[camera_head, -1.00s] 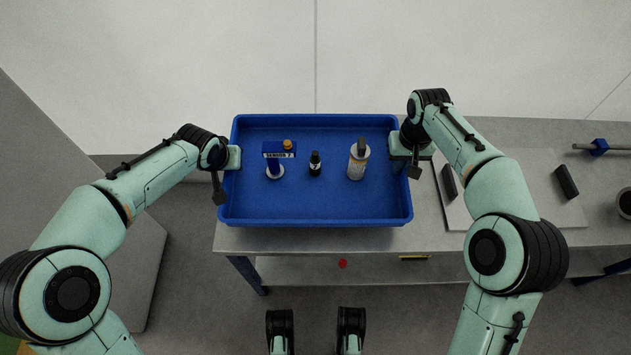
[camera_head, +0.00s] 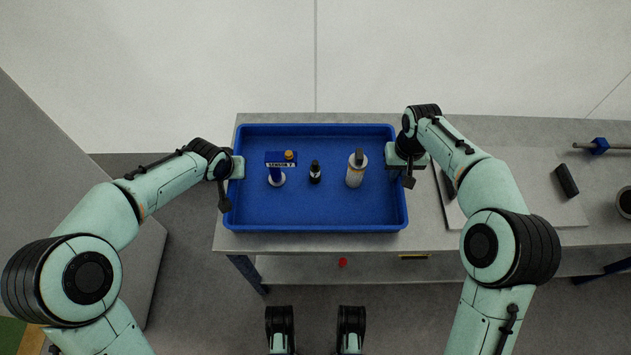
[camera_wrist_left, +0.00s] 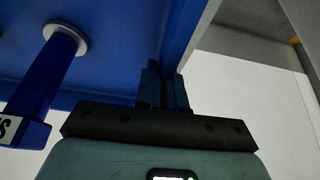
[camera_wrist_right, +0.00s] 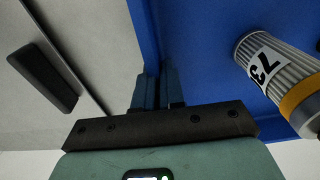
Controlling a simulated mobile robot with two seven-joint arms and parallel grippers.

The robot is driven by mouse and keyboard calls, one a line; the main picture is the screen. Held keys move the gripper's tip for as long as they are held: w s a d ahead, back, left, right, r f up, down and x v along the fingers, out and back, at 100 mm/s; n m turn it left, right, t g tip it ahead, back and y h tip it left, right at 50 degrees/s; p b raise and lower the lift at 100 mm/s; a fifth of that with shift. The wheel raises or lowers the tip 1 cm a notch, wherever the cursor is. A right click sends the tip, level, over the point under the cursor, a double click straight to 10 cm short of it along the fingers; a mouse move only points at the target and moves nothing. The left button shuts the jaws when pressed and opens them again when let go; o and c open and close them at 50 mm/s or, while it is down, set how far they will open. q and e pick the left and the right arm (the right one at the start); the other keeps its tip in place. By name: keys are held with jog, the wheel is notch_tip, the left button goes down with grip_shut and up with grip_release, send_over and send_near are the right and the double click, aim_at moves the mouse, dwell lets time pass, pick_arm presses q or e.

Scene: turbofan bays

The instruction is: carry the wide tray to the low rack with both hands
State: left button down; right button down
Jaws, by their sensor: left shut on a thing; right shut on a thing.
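The wide tray (camera_head: 315,222) is blue and shallow, and appears level over the grey bench in the head view. My left gripper (camera_head: 234,167) is shut on its left wall, and my right gripper (camera_head: 398,160) is shut on its right wall. Both wrist views show the left fingers (camera_wrist_left: 163,88) and the right fingers (camera_wrist_right: 157,90) at the tray's rim. Inside stand a blue labelled sensor (camera_head: 277,172), a small dark bottle (camera_head: 315,173) and a pale ribbed cylinder (camera_head: 356,171). I cannot tell whether the tray touches the bench. I cannot identify the low rack.
The grey bench (camera_head: 290,243) has a lower shelf (camera_head: 375,268) with a red dot. To the right are a pale board (camera_head: 520,180) with dark blocks, a blue-ended rod (camera_head: 599,146) and a dark round cup (camera_head: 625,202). A grey panel (camera_head: 90,165) stands at the left.

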pick_arm(q)
jog(key=c, duration=1.5)
grip_release()
jog(key=shift+f, duration=0.15)
pick_arm(e)
jog(key=c, duration=1.5)
grip_release()
jog(key=shift+f, duration=0.15)
pick_arm(q)
jog(key=shift+o, duration=1.3)
pick_arm(e)
jog(key=shift+o, duration=1.3)
jog(key=shift+r, duration=0.35)
pick_arm(q)
jog(key=v, duration=1.2)
pick_arm(e)
notch_tip(320, 180, up, 11)
jog(key=shift+s+r, duration=0.2)
jog(key=shift+s, duration=0.25)
